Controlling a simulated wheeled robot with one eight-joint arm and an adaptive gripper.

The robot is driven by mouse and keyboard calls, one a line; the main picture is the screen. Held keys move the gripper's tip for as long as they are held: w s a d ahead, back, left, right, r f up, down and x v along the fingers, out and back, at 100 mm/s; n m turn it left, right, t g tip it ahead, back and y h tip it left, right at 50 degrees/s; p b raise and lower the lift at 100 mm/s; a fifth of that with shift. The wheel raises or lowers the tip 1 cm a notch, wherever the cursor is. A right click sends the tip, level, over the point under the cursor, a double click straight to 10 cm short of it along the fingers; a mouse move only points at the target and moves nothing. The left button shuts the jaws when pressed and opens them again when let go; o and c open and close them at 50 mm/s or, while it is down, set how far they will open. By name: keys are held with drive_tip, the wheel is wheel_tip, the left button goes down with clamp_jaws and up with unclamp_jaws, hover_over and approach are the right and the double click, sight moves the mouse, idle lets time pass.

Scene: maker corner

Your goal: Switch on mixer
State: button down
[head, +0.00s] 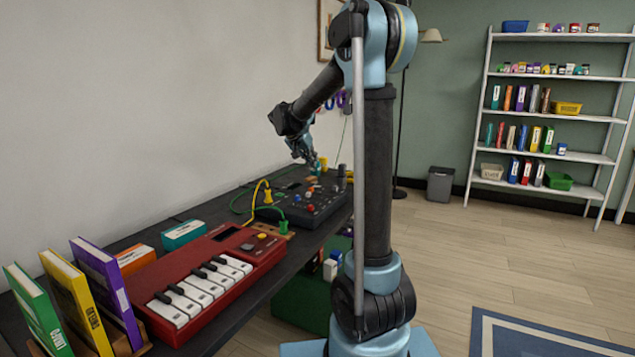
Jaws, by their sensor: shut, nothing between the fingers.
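The mixer (300,208) is a dark box with coloured knobs, on the dark bench towards its far end. Yellow and green cables run to its near side. My gripper (317,171) is above the mixer's far part, pointing down, with its fingers shut and nothing held. It looks close to the mixer's top, near a small green part and an orange part. I cannot tell whether it touches any of them. The mixer's switch cannot be made out at this size.
A red keyboard (208,283) with white keys lies nearer on the bench (228,206). Books (78,300) stand upright at the near left, with small boxes (184,234) behind the keyboard. A green crate (303,303) is below the bench. Shelves (550,93) stand at the right; the floor between is clear.

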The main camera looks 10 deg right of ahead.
drive_tip(key=shift+t, duration=0.3)
drive_tip(key=w, duration=0.1)
drive_tip(key=w+a, duration=0.2)
drive_tip(key=w, duration=0.1)
drive_tip(key=shift+w+f, duration=0.1)
drive_tip(key=x, duration=0.9)
drive_tip(key=shift+w+d+f, duration=0.1)
drive_tip(key=shift+w+d, duration=0.05)
drive_tip(key=shift+d, duration=0.15)
drive_tip(key=f, duration=0.3)
drive_tip(key=shift+d+f, duration=0.1)
drive_tip(key=shift+d, duration=0.15)
drive_tip(key=shift+f, duration=0.55)
